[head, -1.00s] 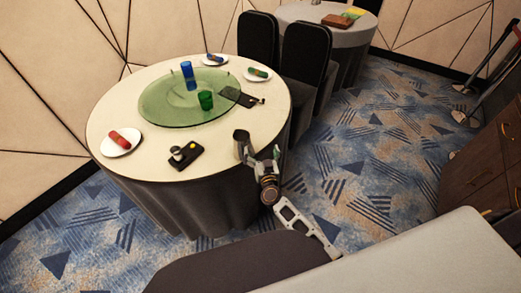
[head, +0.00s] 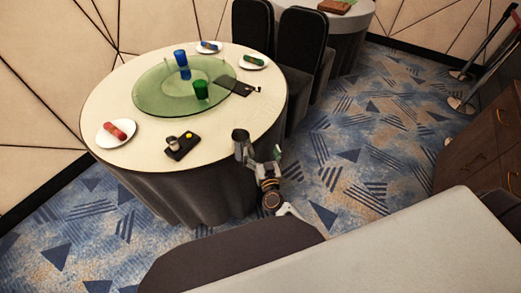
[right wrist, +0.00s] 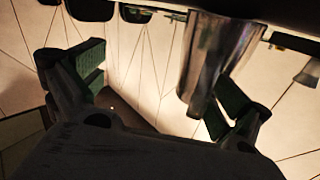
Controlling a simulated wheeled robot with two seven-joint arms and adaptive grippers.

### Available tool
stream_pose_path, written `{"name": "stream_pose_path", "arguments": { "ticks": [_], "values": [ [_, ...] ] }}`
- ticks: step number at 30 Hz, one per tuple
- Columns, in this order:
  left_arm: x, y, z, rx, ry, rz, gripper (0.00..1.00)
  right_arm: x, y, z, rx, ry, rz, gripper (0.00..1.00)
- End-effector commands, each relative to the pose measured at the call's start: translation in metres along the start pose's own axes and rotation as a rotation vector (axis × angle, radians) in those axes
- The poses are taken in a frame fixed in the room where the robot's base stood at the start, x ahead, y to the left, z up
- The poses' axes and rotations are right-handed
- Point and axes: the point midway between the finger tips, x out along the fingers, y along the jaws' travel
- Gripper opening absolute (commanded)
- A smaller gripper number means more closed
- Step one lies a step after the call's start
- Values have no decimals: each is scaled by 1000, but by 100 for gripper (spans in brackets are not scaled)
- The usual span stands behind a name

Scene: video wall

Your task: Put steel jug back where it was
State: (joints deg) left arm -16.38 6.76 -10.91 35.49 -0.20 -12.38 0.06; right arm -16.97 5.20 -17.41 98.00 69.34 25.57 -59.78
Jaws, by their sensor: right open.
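The steel jug (head: 241,142) is at the near right edge of the round cream table (head: 105,163) in the head view. My right gripper (head: 264,158) is just to the right of it, at the table edge, partly behind its own wrist. In the right wrist view the shiny jug (right wrist: 215,55) shows upside down between the two green-padded fingers (right wrist: 163,88). It is close to the right finger and well apart from the left one. The gripper is open. I cannot tell whether the right finger touches the jug. My left gripper is not in view.
A green glass turntable (head: 150,95) carries a blue cup (head: 181,60) and a green cup (head: 201,90). Several small plates sit around the rim. Black chairs (head: 302,45) stand behind; a wooden cabinet (head: 480,150) is at right.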

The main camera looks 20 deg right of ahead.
Motion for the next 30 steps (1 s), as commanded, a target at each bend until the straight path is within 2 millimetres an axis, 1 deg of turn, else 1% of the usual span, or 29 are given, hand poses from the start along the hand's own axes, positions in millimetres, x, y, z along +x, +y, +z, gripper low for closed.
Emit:
{"name": "stream_pose_path", "arguments": {
  "ticks": [5, 6, 27, 29, 30],
  "values": [
    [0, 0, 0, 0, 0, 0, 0, 0, 0, 0, 1, 1, 0, 100],
    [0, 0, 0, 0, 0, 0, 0, 0, 0, -1, 1, 1, 0, 98],
    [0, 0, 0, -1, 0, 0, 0, 0, 0, 0, 0, 1, 0, 8],
    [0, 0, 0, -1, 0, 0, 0, 0, 0, 0, 0, 1, 0, 1],
    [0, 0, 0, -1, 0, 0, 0, 0, 0, 0, 0, 1, 0, 0]
  ]
}}
